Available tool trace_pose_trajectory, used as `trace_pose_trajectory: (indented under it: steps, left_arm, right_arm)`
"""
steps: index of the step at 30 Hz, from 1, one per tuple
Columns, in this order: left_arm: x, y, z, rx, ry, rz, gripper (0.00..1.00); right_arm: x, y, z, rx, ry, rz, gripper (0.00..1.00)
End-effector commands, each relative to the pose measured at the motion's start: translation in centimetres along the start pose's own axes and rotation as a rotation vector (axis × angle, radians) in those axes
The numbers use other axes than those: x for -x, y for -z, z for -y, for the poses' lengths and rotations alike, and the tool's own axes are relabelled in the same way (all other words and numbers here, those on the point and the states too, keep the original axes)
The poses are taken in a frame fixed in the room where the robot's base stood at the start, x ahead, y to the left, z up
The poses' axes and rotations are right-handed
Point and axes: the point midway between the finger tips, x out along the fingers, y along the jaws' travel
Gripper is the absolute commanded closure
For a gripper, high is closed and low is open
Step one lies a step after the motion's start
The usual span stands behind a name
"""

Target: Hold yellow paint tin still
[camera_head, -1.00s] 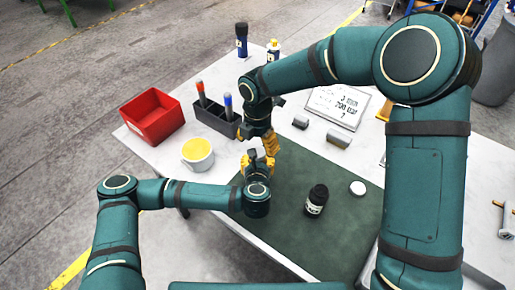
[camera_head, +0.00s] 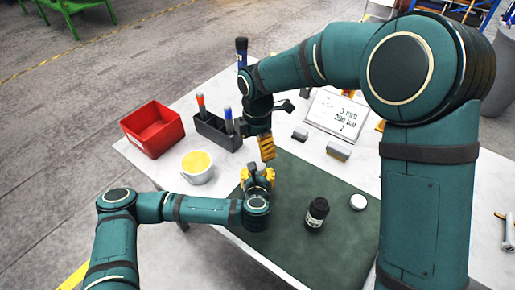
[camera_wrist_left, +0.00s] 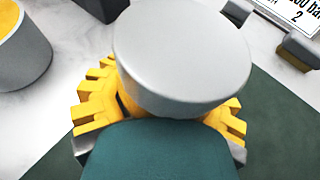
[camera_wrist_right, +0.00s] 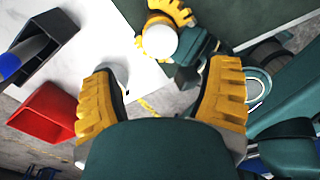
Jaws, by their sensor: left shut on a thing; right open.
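The yellow paint tin (camera_head: 197,168), a pale grey tin with yellow at its open top, stands upright on the white table. It also shows at the left edge of the left wrist view (camera_wrist_left: 22,55), apart from the gripper. My left gripper (camera_head: 258,175) is shut on a pale grey round-topped object (camera_wrist_left: 182,55) above the green mat, right of the tin. The object's lower part is hidden, and I cannot tell what it is. It also shows in the right wrist view (camera_wrist_right: 159,42). My right gripper (camera_head: 266,148) is open and empty, just beyond the left one.
A red bin (camera_head: 153,128) and a dark holder (camera_head: 216,130) with markers stand behind the tin. A black jar (camera_head: 316,213) and a white disc (camera_head: 358,202) are on the green mat (camera_head: 300,250). Small grey blocks (camera_head: 338,151) lie near a written sign (camera_head: 337,112).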

Motion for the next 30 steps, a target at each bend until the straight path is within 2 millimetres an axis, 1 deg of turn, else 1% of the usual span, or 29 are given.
trace_pose_trajectory:
  steps: [8,11,14,24,27,30]
  left_arm:
    - [0.0,-0.1,0.0,0.001,0.000,0.002,1.00]
    - [0.0,-0.1,0.0,0.001,0.000,0.002,1.00]
    - [0.0,-0.1,0.0,0.001,0.000,0.002,1.00]
    - [0.0,-0.1,0.0,0.001,0.000,0.002,1.00]
    - [0.0,-0.1,0.0,0.001,0.000,0.002,1.00]
    - [0.0,-0.1,0.0,0.001,0.000,0.002,1.00]
  right_arm:
    - [0.0,0.0,0.0,-0.004,0.000,-0.001,0.23]
    - [-0.3,0.0,0.0,-0.004,0.001,-0.001,0.23]
    - [-1.1,0.0,0.0,-0.003,0.003,-0.001,0.23]
    - [-6.0,0.0,0.1,-0.003,0.004,0.000,0.23]
    - [-7.1,0.0,0.1,-0.002,0.003,0.000,0.23]
    - [-7.7,0.0,0.0,-0.003,0.001,0.000,0.23]
